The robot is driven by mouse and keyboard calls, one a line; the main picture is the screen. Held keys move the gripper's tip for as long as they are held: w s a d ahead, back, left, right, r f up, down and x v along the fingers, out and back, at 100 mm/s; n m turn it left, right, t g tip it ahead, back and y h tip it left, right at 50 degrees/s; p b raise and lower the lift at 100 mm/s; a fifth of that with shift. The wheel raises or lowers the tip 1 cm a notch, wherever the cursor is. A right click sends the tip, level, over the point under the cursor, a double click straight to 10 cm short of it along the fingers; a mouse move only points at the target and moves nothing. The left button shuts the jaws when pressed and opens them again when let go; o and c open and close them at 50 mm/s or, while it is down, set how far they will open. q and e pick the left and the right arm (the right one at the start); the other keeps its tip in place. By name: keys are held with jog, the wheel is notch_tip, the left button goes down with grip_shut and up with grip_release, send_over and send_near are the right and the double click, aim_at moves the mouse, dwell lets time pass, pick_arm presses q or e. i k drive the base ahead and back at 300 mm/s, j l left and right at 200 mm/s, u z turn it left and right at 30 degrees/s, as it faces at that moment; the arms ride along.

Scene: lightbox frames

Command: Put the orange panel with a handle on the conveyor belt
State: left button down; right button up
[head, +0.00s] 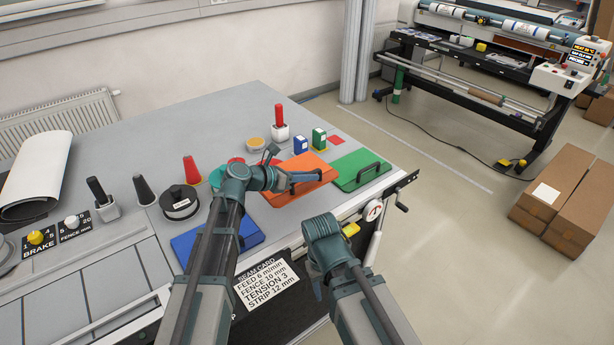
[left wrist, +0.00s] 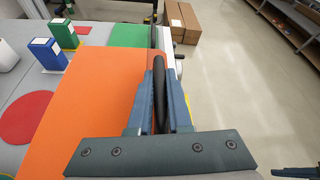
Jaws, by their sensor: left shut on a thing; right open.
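The orange panel (head: 312,166) lies about level at the table's right side, between a blue and a green panel. It fills the middle of the left wrist view (left wrist: 85,105). My left gripper (head: 305,178) is over it, shut on its dark handle (left wrist: 159,78), which stands between the two fingers (left wrist: 158,110). I cannot tell whether the panel touches the table. My right gripper (head: 323,235) is lower, off the table's front edge; its fingers are mostly hidden in the head view. It is open and empty. I cannot make out a conveyor belt with certainty.
The green panel (head: 352,168) with its handle and the blue panel (head: 188,246) flank the orange one. Blue (head: 300,145) and green (head: 319,138) boxes stand behind it. A crank (head: 402,190) and gauge (head: 374,210) stick out at the table's corner. Floor to the right is clear before cartons (head: 545,200).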

aim_at(79, 293)
jog(key=z, duration=0.3)
jog(key=k+j+z, duration=0.75)
jog(key=k+j, duration=0.6)
jog(key=k+j+z, duration=0.1)
jog(key=k+j, duration=0.55)
jog(key=k, duration=0.25)
